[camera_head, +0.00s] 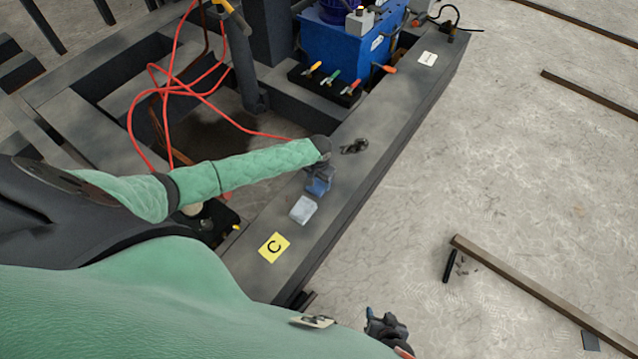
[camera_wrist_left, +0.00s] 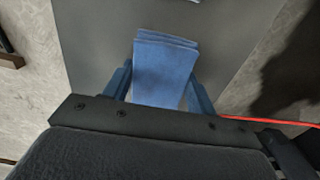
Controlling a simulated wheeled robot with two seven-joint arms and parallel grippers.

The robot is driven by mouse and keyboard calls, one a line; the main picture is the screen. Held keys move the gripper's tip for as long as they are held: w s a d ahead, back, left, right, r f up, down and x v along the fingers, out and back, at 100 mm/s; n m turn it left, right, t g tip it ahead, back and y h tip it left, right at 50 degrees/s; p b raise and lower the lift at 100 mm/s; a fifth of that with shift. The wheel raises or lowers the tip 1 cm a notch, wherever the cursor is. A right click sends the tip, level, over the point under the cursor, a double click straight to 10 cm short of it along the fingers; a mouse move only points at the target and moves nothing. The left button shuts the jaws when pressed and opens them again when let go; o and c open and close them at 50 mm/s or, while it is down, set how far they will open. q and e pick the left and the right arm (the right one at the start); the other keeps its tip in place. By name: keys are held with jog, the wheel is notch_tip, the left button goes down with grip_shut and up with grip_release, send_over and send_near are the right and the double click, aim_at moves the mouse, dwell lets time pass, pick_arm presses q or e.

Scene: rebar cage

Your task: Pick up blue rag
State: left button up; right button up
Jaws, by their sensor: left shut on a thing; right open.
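The blue rag (camera_wrist_left: 165,70) is a folded cloth between the two fingers of my left gripper (camera_wrist_left: 160,85) in the left wrist view. My left gripper is shut on it, over the dark grey beam. In the head view the rag (camera_head: 319,186) shows at the tip of my left gripper (camera_head: 318,178), beside a pale folded cloth. I cannot tell whether the rag still touches the beam. My right gripper (camera_head: 386,328) is at the bottom edge of the head view, open, away from the beam and over the floor side.
A small black item (camera_head: 355,146) lies further along. A blue machine (camera_head: 345,45) stands at the back. Red cables (camera_head: 165,90) loop at left.

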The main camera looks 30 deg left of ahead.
aim_at(319, 182)
pick_arm(q)
notch_tip(319, 182, up, 4)
jog(key=shift+r, duration=0.25)
jog(key=w+d+r, duration=0.2)
jog(key=d+r, duration=0.4)
jog(key=d, duration=0.5)
jog(key=shift+d+r, duration=0.25)
jog(key=shift+d, duration=0.05)
pick_arm(e)
jog(key=shift+r, duration=0.5)
